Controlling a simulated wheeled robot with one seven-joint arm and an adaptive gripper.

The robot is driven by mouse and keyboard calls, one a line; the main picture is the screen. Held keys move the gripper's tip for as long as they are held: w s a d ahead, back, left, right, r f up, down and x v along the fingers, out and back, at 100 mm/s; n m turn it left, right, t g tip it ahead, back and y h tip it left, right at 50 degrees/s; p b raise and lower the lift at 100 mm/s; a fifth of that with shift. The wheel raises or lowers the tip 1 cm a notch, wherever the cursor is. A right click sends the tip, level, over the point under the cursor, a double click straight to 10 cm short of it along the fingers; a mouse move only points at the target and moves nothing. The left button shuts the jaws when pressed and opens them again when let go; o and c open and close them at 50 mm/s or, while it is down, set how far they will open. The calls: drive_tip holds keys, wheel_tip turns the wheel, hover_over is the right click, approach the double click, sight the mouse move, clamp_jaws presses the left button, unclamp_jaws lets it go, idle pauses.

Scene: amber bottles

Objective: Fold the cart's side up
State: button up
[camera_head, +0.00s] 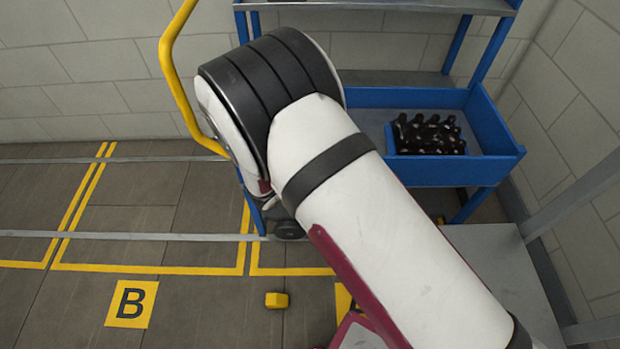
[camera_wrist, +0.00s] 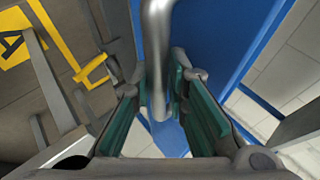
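The blue cart (camera_head: 497,128) stands against the back wall in the head view, with a yellow handle (camera_head: 172,75) at its left. In the head view my arm crosses the middle and hides my gripper and the cart's left and front parts. In the wrist view my gripper (camera_wrist: 158,75) has its two teal-padded fingers apart, on either side of a grey metal bar (camera_wrist: 157,40). The gap looks wider than the bar; I cannot tell whether either pad touches it. A blue panel (camera_wrist: 205,35) of the cart lies behind the bar.
A group of dark bottles (camera_head: 428,134) stands in the cart's lower blue tray, at the right. A grey ledge (camera_head: 500,265) and side wall bound the right. A small yellow block (camera_head: 277,300) lies on the floor by the B marker (camera_head: 130,303). The left floor is free.

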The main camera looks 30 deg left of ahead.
idle(0.4)
drive_tip(key=v, duration=1.2)
drive_tip(key=shift+d, duration=0.1)
